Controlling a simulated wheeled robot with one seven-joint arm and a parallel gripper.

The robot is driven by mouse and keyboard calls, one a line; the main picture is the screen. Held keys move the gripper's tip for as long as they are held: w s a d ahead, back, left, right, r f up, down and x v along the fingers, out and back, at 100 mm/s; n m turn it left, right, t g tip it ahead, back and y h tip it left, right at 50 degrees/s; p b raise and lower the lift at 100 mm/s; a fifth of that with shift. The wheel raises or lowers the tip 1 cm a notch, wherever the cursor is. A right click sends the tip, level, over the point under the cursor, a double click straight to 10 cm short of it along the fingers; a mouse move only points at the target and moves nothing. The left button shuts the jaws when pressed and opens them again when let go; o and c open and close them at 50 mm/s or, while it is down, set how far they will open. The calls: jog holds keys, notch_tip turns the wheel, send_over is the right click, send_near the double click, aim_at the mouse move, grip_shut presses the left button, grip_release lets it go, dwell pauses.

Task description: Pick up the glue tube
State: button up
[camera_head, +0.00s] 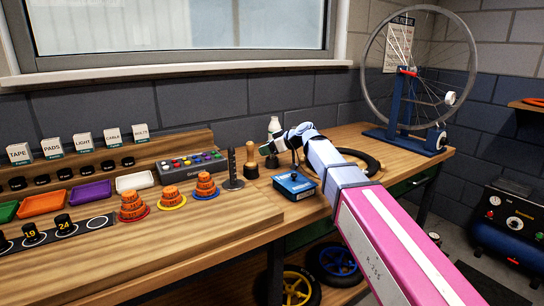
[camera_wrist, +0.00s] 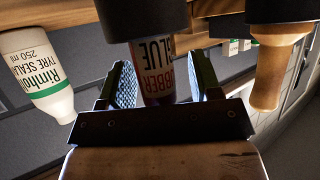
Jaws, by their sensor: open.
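A small gap shows beside the tube, mainly on the right; firm contact cannot be seen. Part of the tube is hidden by the gripper's dark front plate. In the head view my gripper (camera_head: 268,148) is at the back of the bench, and I cannot make out the tube there.
A white tyre sealant bottle (camera_wrist: 38,75) stands left of the tube in the wrist view, and a wooden-handled tool (camera_wrist: 273,75) right of it. In the head view a blue box (camera_head: 294,186), a dark ring (camera_head: 371,160) and a ridged black post (camera_head: 233,172) are nearby.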

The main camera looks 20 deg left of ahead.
jog(key=c, duration=1)
